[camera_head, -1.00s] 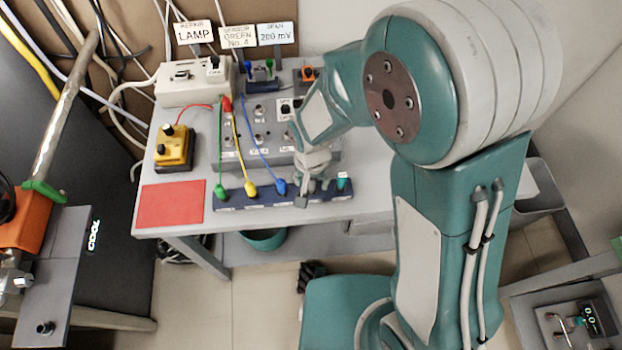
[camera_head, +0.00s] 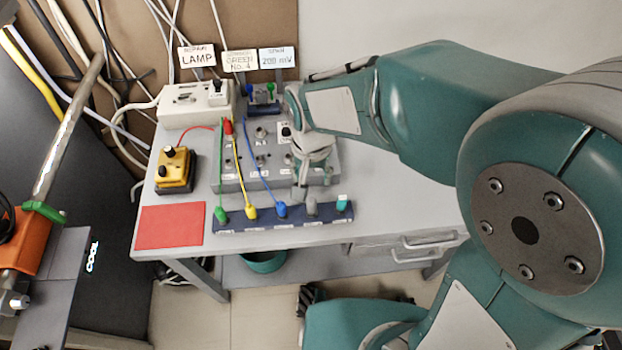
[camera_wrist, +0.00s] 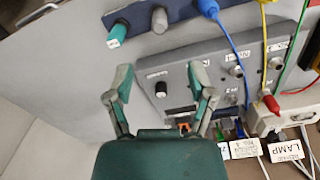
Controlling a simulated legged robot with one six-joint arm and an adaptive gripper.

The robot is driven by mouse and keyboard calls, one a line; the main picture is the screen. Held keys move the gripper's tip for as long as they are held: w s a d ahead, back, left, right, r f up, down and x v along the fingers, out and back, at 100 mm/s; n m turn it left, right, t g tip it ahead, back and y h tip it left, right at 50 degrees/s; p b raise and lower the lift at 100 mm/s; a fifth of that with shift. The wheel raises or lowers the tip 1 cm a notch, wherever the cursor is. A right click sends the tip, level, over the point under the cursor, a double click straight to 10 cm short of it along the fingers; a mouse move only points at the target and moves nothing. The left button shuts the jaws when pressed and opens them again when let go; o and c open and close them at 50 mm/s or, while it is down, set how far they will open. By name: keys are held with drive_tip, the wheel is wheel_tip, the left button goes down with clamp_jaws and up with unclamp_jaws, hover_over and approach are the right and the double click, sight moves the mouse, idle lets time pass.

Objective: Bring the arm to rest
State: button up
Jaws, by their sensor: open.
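My gripper (camera_head: 302,188) points down over the front right of the grey control panel (camera_head: 232,186), just behind the blue plug rack. In the wrist view its two fingers (camera_wrist: 161,80) are spread apart with nothing between them. They appear above the panel, and I cannot tell the exact height. My green and grey arm reaches in from the right and hides part of the panel and the table's right side.
The blue rack (camera_head: 262,226) holds green, yellow, blue, grey and teal plugs; some cables run to the panel. A yellow box (camera_head: 176,170), red mat (camera_head: 170,227) and white lamp box (camera_head: 196,106) are left. The table is bare right of the panel.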

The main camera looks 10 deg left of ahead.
idle(0.5)
drive_tip(key=s+d+r+t, duration=0.2)
drive_tip(key=s+d+r, duration=0.2)
drive_tip(key=d+r, duration=0.3)
drive_tip(key=s+d+r+t, duration=0.3)
drive_tip(key=d+r, duration=0.4)
drive_tip(key=d, duration=0.6)
drive_tip(key=shift+s+d+r+t, duration=0.2)
drive_tip(key=shift+s+t, duration=0.1)
drive_tip(key=shift+s, duration=0.45)
